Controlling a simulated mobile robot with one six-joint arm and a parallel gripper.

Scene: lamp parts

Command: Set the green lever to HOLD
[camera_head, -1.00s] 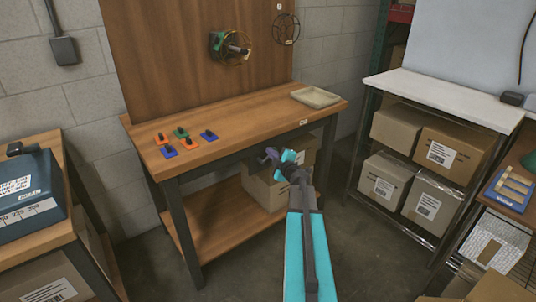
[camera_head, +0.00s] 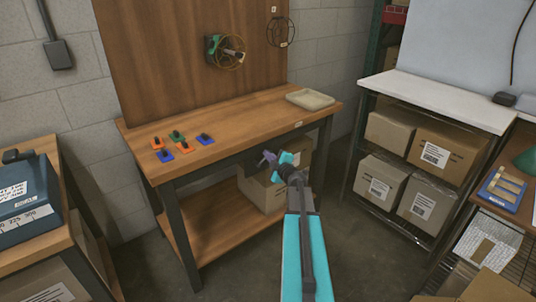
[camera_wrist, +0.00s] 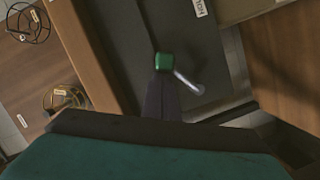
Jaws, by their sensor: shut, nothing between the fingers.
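In the wrist view, the green lever (camera_wrist: 163,60) shows a green block with a thin metal rod and a grey rounded end slanting toward the lower right. It is against a dark panel below the workbench top. A white label (camera_wrist: 198,8), apparently starting "HOL", is cut by the top edge. My gripper (camera_wrist: 161,85) is shut and empty, its dark fingers pointing at the green block; I cannot tell whether they touch. In the head view my gripper (camera_head: 267,158) is in front of the workbench (camera_head: 240,117), below its top; the lever is not discernible there.
Several orange, green and blue pieces (camera_head: 183,146) lie on the left of the bench, and a beige tray (camera_head: 310,98) on its right. Cardboard boxes (camera_head: 258,190) stand on the shelf beneath. A white-topped rack (camera_head: 440,100) stands at right. Open floor lies between.

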